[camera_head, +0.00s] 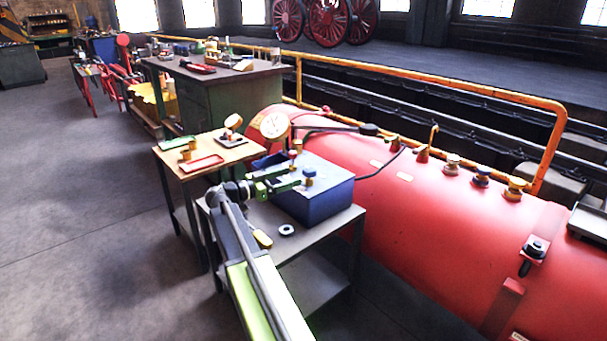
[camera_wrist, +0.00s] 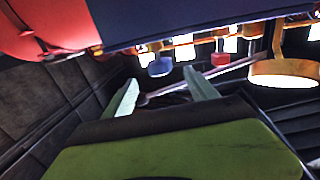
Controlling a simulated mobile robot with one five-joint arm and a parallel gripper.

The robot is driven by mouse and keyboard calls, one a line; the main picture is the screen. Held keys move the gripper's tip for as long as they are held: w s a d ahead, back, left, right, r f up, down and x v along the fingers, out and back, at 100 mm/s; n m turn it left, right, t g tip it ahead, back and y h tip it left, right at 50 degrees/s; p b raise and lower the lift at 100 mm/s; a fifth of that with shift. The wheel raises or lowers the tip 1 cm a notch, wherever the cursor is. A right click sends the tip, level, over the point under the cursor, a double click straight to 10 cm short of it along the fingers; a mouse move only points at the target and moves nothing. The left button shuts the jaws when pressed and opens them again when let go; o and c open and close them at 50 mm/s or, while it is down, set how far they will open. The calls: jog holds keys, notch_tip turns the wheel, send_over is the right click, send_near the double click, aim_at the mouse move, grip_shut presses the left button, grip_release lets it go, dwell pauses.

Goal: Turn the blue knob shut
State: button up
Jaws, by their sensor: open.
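A blue knob (camera_head: 309,171) stands on a brass stem on top of the dark blue box (camera_head: 325,192). In the wrist view, which is upside down, the blue knob (camera_wrist: 160,67) shows in line with the gap between my fingertips, a little beyond them. A red knob (camera_head: 293,154) stands close by on the same box, and it also shows in the wrist view (camera_wrist: 220,59). My gripper (camera_head: 288,178) is open and empty, with its green fingers over the box, just left of the blue knob. No contact with the knob can be seen.
The box rests on a grey cart (camera_head: 335,226) with a washer (camera_head: 287,230). A wooden-topped table (camera_head: 230,154) with trays adjoins on the left. Open floor lies left.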

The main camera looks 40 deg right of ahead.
jog(key=v, duration=0.8)
jog(key=shift+a, duration=0.25)
